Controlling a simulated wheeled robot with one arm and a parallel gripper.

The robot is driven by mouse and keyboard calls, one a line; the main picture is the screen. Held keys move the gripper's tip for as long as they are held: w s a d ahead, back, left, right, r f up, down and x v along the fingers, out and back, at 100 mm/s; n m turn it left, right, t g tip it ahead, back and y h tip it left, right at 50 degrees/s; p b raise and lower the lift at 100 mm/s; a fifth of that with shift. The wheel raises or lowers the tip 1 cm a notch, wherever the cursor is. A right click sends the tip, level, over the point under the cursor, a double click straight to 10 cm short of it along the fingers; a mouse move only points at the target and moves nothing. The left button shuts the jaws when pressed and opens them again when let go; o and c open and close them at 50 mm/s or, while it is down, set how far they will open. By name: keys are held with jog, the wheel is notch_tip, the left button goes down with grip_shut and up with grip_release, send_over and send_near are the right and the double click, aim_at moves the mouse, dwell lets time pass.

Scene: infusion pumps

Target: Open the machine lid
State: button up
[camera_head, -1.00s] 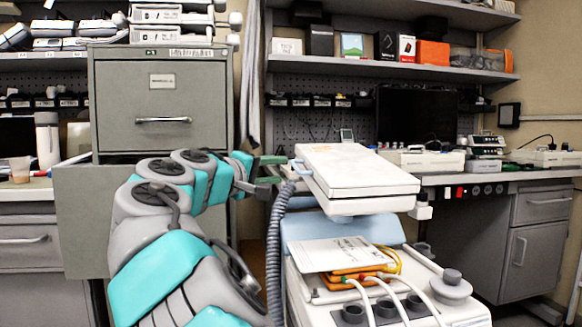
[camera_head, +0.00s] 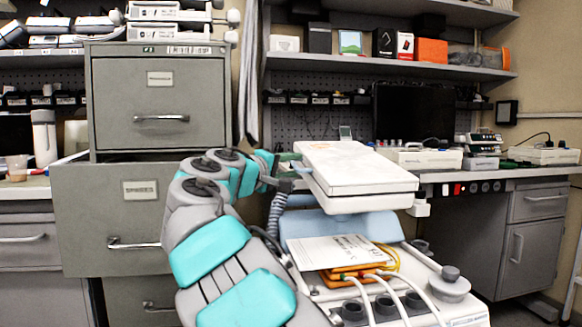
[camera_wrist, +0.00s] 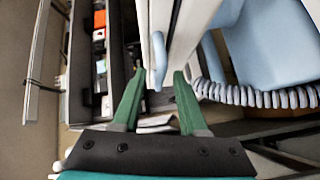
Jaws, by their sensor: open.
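The machine's white lid (camera_head: 355,172) lies flat and closed-looking on top of the machine, right of centre in the head view. A light blue handle (camera_wrist: 157,48) sticks out at the lid's edge and shows in the wrist view. My gripper (camera_wrist: 159,75) has two green fingers, spread apart, with the handle's near end appearing between their tips. I cannot tell whether either finger touches it. In the head view my gripper (camera_head: 287,160) is at the lid's left side, partly hidden by my arm.
A grey corrugated hose (camera_head: 276,215) hangs beside the machine, and shows right of the fingers in the wrist view. Papers (camera_head: 328,251) and orange items lie on the machine's lower shelf. A grey filing cabinet (camera_head: 112,100) stands to the left.

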jog(key=shift+c, duration=0.3)
grip_shut()
dwell(1.0)
